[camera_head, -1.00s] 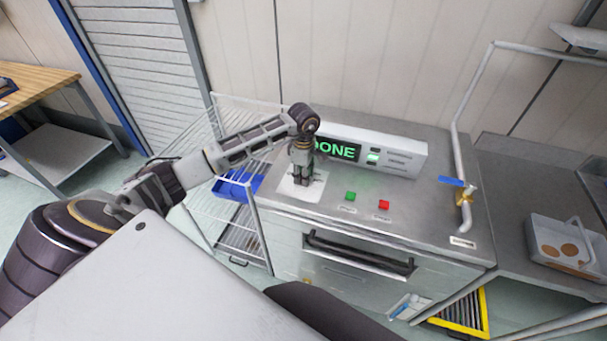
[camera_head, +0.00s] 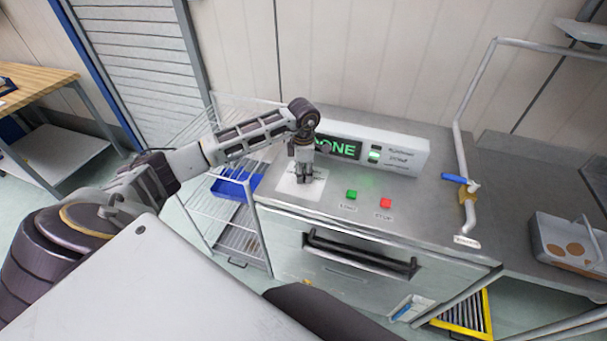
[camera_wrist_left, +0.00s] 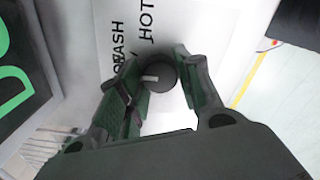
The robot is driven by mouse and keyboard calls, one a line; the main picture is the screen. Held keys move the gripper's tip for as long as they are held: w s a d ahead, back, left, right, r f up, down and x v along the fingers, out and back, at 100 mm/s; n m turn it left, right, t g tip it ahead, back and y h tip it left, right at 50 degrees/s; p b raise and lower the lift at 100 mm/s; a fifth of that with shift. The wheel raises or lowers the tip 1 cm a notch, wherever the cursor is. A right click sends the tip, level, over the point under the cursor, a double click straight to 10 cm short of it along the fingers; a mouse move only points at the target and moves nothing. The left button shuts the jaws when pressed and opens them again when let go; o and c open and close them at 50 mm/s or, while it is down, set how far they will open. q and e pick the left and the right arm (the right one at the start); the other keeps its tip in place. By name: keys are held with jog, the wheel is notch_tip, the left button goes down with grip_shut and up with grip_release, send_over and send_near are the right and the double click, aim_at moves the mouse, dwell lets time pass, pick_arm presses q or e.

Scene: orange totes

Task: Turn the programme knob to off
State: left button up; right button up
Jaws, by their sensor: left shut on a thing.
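The programme knob (camera_wrist_left: 157,76) is a dark round knob with a pale pointer line, seen in the left wrist view between my fingers. It sits on a white label plate (camera_head: 290,188) on top of the grey machine (camera_head: 345,235); the words "HOT" and "WASH" show on the plate. In the head view my left gripper (camera_head: 303,178) points down over the plate and hides the knob. In the left wrist view the left gripper (camera_wrist_left: 160,85) has a finger on each side of the knob and is shut on it. My right gripper is not in view.
The display (camera_head: 340,147) reads partly "ONE" in green, partly hidden by my wrist. A green button (camera_head: 351,195) and a red button (camera_head: 386,203) lie right of the plate. A pipe with a blue-handled valve (camera_head: 457,179) rises at the right. A wire rack (camera_head: 232,232) stands left.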

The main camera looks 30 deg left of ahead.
pick_arm(q)
jog(key=n+b, duration=0.2)
jog(key=n, duration=0.8)
jog(key=shift+b, duration=0.4)
jog(key=shift+n, duration=1.5)
jog(key=o, duration=1.1)
jog(key=shift+c, duration=0.2)
jog(key=shift+r, duration=0.15)
